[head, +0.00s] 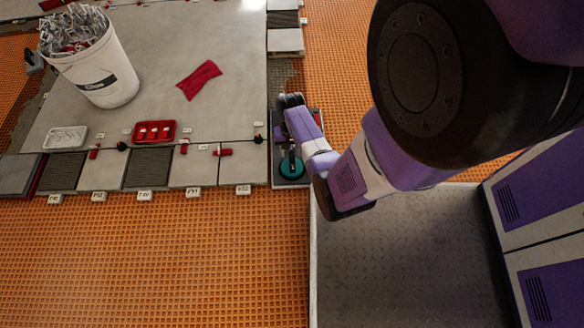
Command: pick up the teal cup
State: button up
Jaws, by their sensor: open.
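The teal cup (291,168) is a round teal disc with a dark upright part at its middle, like a suction cup. It sits at the near end of a dark grey tray or tile (304,182) beside the right edge of the pale floor slab. My gripper (291,101) is at the far end of my purple and white arm, beyond the cup in the picture. It is open, with nothing visible between its fingers. My wrist passes just above and right of the cup. I cannot tell the gripper's height above the tray.
A white bucket of clips (108,82), a red cloth (199,79), a red tray (154,132) and a white tray (66,137) are on the slab (225,115). Small tagged tiles line its near edge. Orange matting (160,260) in front is clear.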

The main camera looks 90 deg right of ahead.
aim_at(292, 156)
jog(key=f+b, duration=0.4)
jog(key=f, duration=0.1)
jog(key=shift+s, duration=0.2)
grip_shut()
